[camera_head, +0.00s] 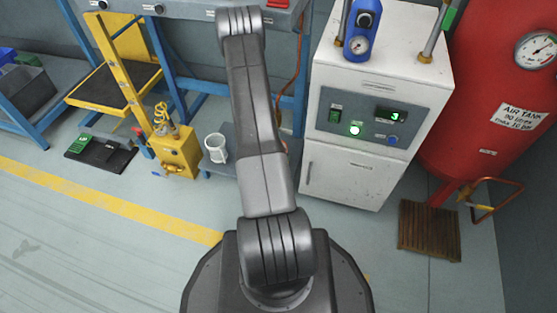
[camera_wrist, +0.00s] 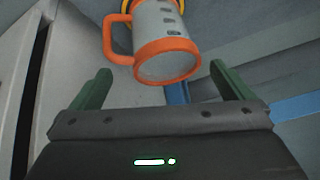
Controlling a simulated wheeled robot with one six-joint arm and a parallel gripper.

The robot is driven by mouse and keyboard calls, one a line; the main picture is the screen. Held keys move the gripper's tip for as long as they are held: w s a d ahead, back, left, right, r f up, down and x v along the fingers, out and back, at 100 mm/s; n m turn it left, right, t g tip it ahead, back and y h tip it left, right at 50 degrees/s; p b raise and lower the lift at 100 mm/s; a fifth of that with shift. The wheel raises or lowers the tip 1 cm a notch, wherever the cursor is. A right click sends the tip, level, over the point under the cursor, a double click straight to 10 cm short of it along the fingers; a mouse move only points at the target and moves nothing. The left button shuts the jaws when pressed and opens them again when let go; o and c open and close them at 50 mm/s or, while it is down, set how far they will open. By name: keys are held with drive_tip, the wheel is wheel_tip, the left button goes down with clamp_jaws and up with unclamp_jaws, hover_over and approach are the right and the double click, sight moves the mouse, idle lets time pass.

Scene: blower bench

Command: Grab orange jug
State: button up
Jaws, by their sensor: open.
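The orange jug (camera_wrist: 157,22) shows in the wrist view at the top centre. It has a pale body with dark marks, an orange handle on its left and an orange band around the round end that faces the camera. My gripper (camera_wrist: 161,76) is open, with its two green fingers apart on either side below the jug. The jug appears beyond the fingertips, and I see no finger touching it. In the head view my arm hides my gripper and most or all of the orange jug.
A white jug (camera_head: 216,147) stands on a low blue-grey platform (camera_head: 222,169) left of my arm. A white cabinet (camera_head: 340,178) stands close on the right, with a red air tank (camera_head: 485,110) beyond. A yellow stand (camera_head: 175,153) is on the left. The floor at front left is clear.

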drive_tip(key=b+x, duration=0.2)
drive_tip(key=x, duration=0.2)
drive_tip(key=shift+f, duration=0.25)
drive_tip(key=shift+w+d+f+b, duration=0.1)
drive_tip(key=shift+w+f+b, duration=0.15)
drive_tip(key=shift+f+b, duration=0.1)
drive_tip(key=c, duration=1.2)
drive_tip(key=shift+r, duration=0.4)
